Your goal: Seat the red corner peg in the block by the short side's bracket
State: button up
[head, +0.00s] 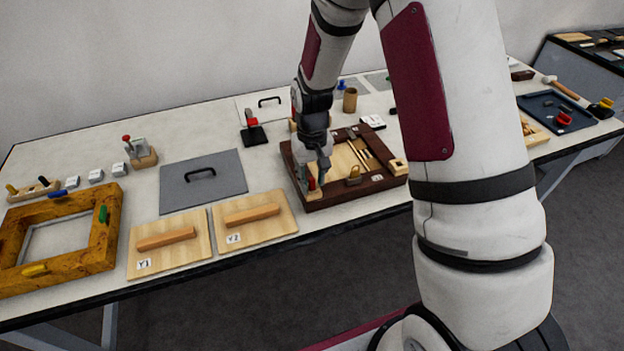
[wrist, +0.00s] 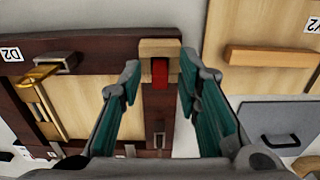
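The red peg (wrist: 159,72) stands at a pale wooden block (wrist: 160,48) on a corner of the dark wooden frame (wrist: 100,48). In the head view the red peg (head: 311,184) and its block (head: 314,195) are at the frame's near left corner. My gripper (wrist: 158,80) is open, with one finger on each side of the red peg and gaps between. How deep the peg sits in the block cannot be told. A small metal bracket (wrist: 158,140) is on the same frame side. A brass fitting (wrist: 42,72) is on the adjoining side.
Two pale panels with wooden handles (head: 165,238) (head: 252,214) lie left of the frame. A grey panel with a black handle (head: 203,181) lies behind them. A gilt frame (head: 100,245) is at far left. A cork-coloured cup (head: 350,100) stands behind the dark frame.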

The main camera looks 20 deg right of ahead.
aim_at(312, 178)
notch_tip(312, 178, up, 12)
jog(key=b, duration=0.2)
jog(key=s+r+t, duration=0.3)
jog(key=s+r, duration=0.7)
jog(key=r, duration=0.4)
jog(key=s+r+t, duration=0.2)
jog(key=s+r, duration=0.1)
jog(key=s, duration=0.9)
jog(key=shift+r+t, duration=0.3)
jog(key=shift+s, duration=0.1)
